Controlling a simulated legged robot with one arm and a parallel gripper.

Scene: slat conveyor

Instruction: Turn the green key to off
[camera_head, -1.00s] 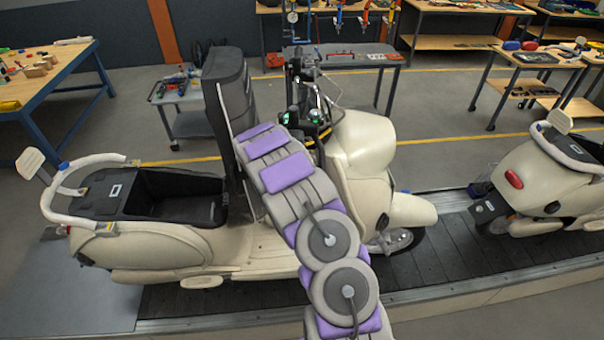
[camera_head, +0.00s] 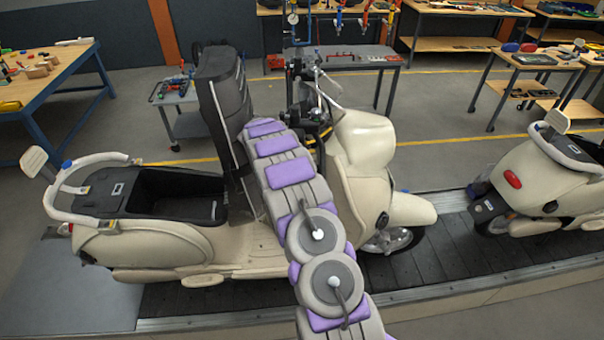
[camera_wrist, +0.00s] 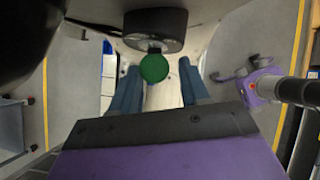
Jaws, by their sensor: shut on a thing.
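The green key (camera_wrist: 154,68) is a round green knob just below a dark round lock housing (camera_wrist: 155,30) in the wrist view. My gripper (camera_wrist: 158,67) has its blue fingers on either side of the key and is shut on it. The key's turned position cannot be read. In the head view the cream scooter (camera_head: 365,140) stands on the slat conveyor, and my arm reaches up to its handlebar area. My gripper and the key are hidden there behind the arm and dark handlebar parts.
A black upright seat (camera_head: 222,100) stands close to the left of my arm. An open black compartment (camera_head: 175,195) lies behind it. Another cream scooter (camera_head: 540,180) is at the right on the slat conveyor (camera_head: 440,255). A tool cart (camera_head: 180,95) stands behind.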

